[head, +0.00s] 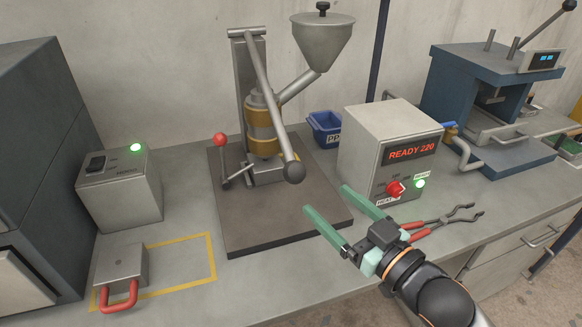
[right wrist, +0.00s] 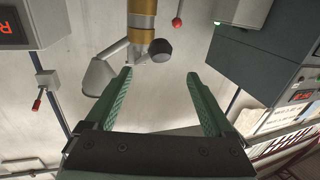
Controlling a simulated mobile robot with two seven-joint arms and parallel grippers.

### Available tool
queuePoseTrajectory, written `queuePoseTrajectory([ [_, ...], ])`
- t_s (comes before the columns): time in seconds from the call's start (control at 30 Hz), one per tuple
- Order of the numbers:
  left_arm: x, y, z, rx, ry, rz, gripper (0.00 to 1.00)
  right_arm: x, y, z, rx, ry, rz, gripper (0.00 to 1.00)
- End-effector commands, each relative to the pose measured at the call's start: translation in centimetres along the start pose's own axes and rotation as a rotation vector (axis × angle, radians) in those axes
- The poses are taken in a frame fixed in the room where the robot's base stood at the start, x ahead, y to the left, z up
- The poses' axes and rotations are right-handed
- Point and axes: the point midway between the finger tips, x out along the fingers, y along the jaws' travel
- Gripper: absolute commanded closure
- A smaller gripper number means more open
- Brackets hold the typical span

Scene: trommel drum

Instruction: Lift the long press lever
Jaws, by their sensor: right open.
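The long press lever (head: 268,97) is a grey bar on the bench press (head: 262,125). It hangs from the press top, slanting down to the right, and ends in a dark round knob (head: 293,172). In the right wrist view, which looks upside down, the knob (right wrist: 160,50) appears nearly end-on, between and beyond the fingertips. My right gripper (head: 327,198) is open and empty, its green fingers pointing toward the press. It is apart from the knob, in front and to the right of it. My left gripper is not in view.
A red-knobbed small lever (head: 220,140) stands left of the press. A grey control box (head: 390,150) reading "READY 220" stands close right of my gripper. Red-handled pliers (head: 440,220) lie beside my gripper. A red-handled block (head: 120,270) sits at the front left.

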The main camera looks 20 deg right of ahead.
Motion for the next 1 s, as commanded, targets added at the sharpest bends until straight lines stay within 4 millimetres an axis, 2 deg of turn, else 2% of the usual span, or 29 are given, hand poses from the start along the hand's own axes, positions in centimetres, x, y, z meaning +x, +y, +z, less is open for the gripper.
queuePoseTrajectory([
  [0.37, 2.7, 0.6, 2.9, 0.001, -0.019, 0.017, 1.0, 3.0, 0.1, 0.6, 0.0, 0.004, 0.001, 0.12],
  [0.63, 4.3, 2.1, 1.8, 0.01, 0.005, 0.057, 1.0, 4.8, 0.0, 0.3, -0.003, 0.001, 0.001, 0.12],
  [0.77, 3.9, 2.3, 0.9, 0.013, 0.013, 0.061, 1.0, 7.2, 0.0, -0.1, 0.0, -0.001, 0.0, 0.12],
  [1.0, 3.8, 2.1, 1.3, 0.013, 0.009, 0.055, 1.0, 10.6, 0.0, 0.1, -0.001, -0.001, 0.001, 0.12],
])
